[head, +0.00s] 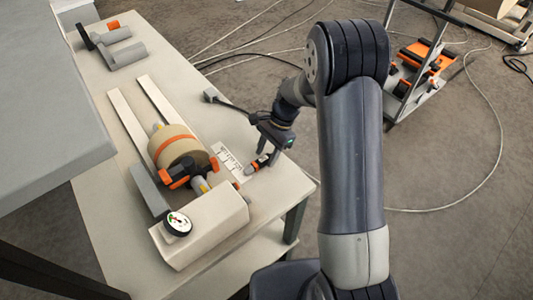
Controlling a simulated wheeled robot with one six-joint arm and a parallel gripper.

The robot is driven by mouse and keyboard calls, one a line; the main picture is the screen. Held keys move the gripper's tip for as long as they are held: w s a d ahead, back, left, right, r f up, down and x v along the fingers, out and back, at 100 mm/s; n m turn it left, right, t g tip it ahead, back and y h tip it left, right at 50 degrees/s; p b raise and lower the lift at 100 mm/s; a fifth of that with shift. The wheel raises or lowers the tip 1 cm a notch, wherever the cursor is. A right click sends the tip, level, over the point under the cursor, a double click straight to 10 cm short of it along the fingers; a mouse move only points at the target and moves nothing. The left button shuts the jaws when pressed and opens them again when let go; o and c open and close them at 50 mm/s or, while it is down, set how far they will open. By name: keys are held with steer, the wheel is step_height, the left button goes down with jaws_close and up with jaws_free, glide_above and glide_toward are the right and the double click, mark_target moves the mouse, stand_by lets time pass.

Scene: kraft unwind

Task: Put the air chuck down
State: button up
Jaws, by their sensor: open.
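The air chuck appears to be the small black-and-orange piece (258,163) at the right edge of the pale bench (110,85), beside a white marked plate. My gripper (262,148) is just above and beside it, pointing down, with its jaws open. The small piece seems to lie on the bench top, but the jaws partly cover the view, so I cannot tell whether they still touch it. A tan roll (176,145) with an orange band lies left of my gripper, with a black-and-orange fitting (187,170) at its near end.
The white marked plate (229,160) is left of the piece. A cart (420,65) stands right; hoses cross the floor.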

mark_target(261, 160)
steer(key=b+v, duration=0.1)
steer(key=v, duration=1)
steer(key=shift+r, duration=0.2)
steer(key=shift+f, duration=0.1)
steer(key=p+x, duration=0.1)
steer(key=x, duration=1)
steer(key=shift+a+f+p, duration=0.1)
steer(key=shift+f+p, duration=0.15)
steer(key=shift+p, duration=0.05)
steer(key=shift+r+b, duration=0.45)
steer(key=shift+r, duration=1.2)
steer(key=shift+f, duration=0.1)
